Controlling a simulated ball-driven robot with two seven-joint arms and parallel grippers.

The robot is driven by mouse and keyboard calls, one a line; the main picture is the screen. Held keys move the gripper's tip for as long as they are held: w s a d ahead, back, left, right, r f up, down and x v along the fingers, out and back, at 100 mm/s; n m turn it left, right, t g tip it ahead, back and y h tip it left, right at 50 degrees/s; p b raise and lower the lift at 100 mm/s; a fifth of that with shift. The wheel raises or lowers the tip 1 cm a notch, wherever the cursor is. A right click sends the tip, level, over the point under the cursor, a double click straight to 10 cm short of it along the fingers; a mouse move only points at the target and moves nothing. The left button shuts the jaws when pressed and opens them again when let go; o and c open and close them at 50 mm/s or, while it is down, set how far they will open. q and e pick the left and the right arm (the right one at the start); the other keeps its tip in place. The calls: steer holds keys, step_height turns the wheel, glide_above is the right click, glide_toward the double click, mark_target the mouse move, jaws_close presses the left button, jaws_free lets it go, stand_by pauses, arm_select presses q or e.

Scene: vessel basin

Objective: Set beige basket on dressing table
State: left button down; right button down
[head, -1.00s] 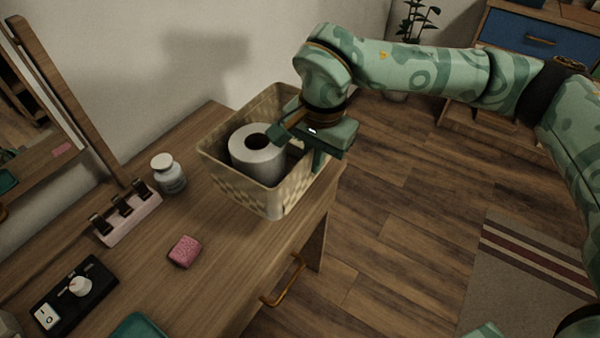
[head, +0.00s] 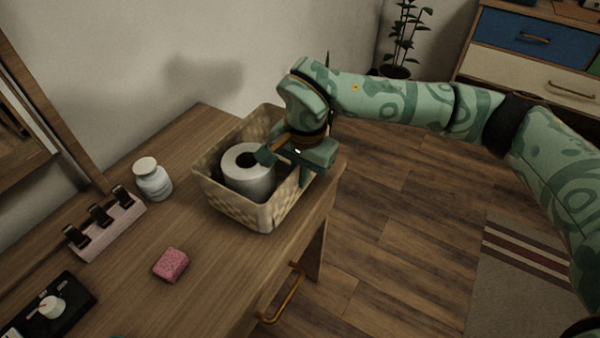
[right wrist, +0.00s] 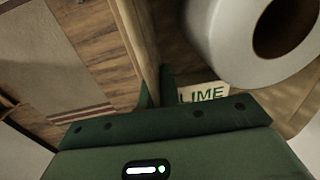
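The beige basket (head: 237,207) is upright at the far right end of the wooden dressing table (head: 215,275), and its base appears to rest on the top. A white paper roll (head: 250,181) stands inside it. My right gripper (head: 302,177) is at the basket's right-hand wall. In the right wrist view its fingers (right wrist: 157,88) lie on either side of the thin basket wall (right wrist: 141,40), seemingly pinching it. The fingertips are partly hidden. My left gripper is not in view.
A white jar (head: 152,181), a pink block holder (head: 105,230), a pink sponge (head: 171,264) and a black dial box (head: 48,307) lie left of the basket. A drawer handle (head: 284,296) sticks out in front.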

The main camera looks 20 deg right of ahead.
steer(key=c, duration=1.6)
jaws_free()
steer(key=shift+r, duration=0.1)
